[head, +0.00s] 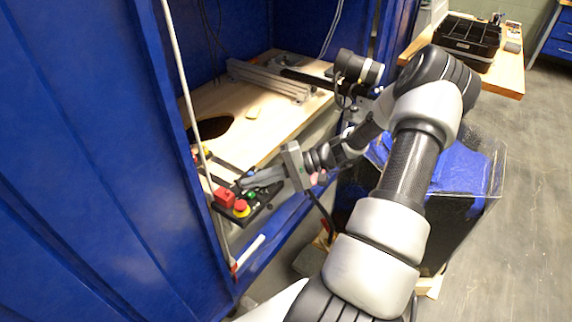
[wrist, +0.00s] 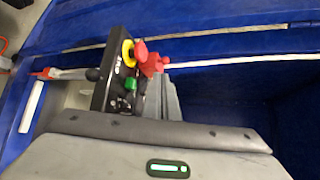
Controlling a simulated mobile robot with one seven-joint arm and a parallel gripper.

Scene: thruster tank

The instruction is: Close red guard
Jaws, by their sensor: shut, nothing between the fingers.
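The red guard (head: 224,196) is a small red block-like part on a black control box (head: 262,208) inside the blue cabinet's opening. In the wrist view the red guard (wrist: 153,66) lies just beyond my fingers. I cannot tell how far open it is. A red emergency stop on a yellow ring (head: 241,208) sits beside it; the yellow ring (wrist: 127,53) also shows in the wrist view. My gripper (head: 243,183) is shut and empty, with its tips close to the guard; contact cannot be told. In the wrist view its body hides part of the box.
A green button (wrist: 131,83) is on the box near my fingers. A wooden bench top (head: 270,110) with an aluminium rail lies behind. Blue cabinet walls (head: 75,150) are close on the left.

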